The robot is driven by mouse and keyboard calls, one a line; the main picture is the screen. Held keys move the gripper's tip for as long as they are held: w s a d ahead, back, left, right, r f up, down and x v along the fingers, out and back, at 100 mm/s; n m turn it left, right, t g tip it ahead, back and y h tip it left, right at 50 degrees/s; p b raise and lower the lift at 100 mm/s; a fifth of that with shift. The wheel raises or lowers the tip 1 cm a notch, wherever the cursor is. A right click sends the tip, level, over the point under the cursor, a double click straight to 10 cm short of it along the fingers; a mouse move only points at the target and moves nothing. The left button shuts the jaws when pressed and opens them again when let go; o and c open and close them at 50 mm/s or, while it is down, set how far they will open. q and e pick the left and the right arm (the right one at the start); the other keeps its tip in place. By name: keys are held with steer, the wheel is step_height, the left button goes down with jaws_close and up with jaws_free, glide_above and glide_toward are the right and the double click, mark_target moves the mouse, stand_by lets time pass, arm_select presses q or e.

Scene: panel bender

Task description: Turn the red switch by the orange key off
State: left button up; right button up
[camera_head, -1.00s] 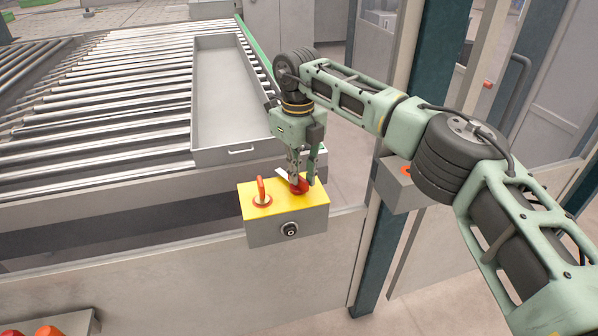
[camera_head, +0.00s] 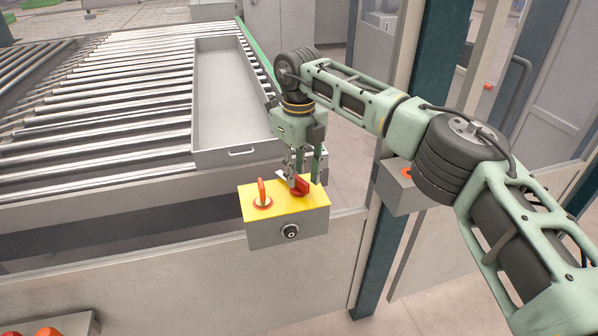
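A yellow-topped grey box (camera_head: 286,222) stands at the edge of the conveyor frame. On its top left is the upright orange key (camera_head: 262,192). On its top right is the red switch (camera_head: 301,187), partly hidden by my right gripper (camera_head: 304,178). My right gripper points down from above, its fingers spread apart at the switch. I cannot tell whether the fingers touch it. A black round lock (camera_head: 291,232) is on the box's front face. My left gripper is not in view.
A roller conveyor (camera_head: 110,100) with a shallow metal tray (camera_head: 235,110) lies behind the box. A grey box with an orange button (camera_head: 398,187) is to the right, beside a dark teal post (camera_head: 375,250). Another box with red and orange buttons (camera_head: 45,330) is at bottom left.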

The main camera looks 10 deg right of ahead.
mark_target(299, 178)
step_height(299, 178, up, 12)
steer(key=shift+f, duration=0.15)
